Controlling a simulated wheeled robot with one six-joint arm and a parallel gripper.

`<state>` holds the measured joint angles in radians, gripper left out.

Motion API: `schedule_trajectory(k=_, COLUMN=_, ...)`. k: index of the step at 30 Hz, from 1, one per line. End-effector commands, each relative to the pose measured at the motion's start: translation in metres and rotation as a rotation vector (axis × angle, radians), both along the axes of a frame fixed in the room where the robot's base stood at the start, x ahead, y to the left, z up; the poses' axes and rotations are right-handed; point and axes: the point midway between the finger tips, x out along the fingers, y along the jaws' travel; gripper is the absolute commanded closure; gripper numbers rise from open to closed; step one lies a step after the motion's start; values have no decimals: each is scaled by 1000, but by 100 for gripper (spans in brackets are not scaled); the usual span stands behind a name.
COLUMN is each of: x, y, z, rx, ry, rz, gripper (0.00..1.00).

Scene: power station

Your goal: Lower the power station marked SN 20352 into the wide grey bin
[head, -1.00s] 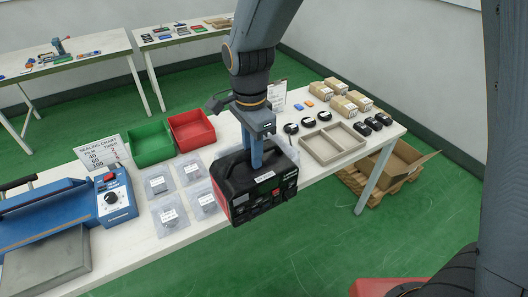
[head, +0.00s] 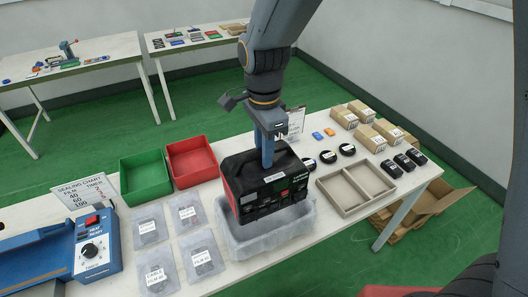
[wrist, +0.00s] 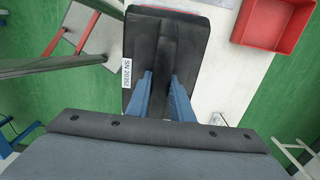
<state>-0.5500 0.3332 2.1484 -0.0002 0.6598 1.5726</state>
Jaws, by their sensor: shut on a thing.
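The power station (head: 262,186) is a black box with a red lower edge, held upright by its top handle. The wrist view shows its top, with a label reading SN 20352 on the power station (wrist: 140,35). My gripper (head: 267,158) is shut on the handle; in the wrist view the blue fingers of my gripper (wrist: 163,95) close on it from both sides. The wide grey bin (head: 262,240) stands on the table directly below the power station, which hides much of its opening. I cannot tell whether the power station's bottom is inside the rim.
A green bin (head: 146,191) and a red bin (head: 191,160) stand behind left. Bagged parts (head: 155,276) and a blue sealer (head: 97,240) lie left. A beige divided tray (head: 355,187) and black round items (head: 347,150) stand close on the right.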

Motion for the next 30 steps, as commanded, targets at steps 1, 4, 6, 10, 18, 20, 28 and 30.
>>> schedule_trajectory(k=1, x=2, y=0, z=1, rx=2, ry=-3, rz=-1, gripper=100)
schedule_trajectory(k=4, x=2, y=0, z=-3, rx=2, ry=-3, rz=-3, gripper=100)
schedule_trajectory(k=6, x=2, y=0, z=-8, rx=2, ry=-3, rz=-3, gripper=100)
schedule_trajectory(k=10, x=2, y=0, z=-19, rx=2, ry=-3, rz=-2, gripper=100)
schedule_trajectory(k=18, x=2, y=1, z=-45, rx=2, ry=-3, rz=1, gripper=100)
schedule_trajectory(k=20, x=2, y=1, z=-50, rx=3, ry=-4, rz=1, gripper=100)
schedule_trajectory(k=28, x=2, y=2, z=-75, rx=3, ry=-4, rz=3, gripper=100)
schedule_trajectory(k=30, x=2, y=2, z=-81, rx=3, ry=-4, rz=3, gripper=100)
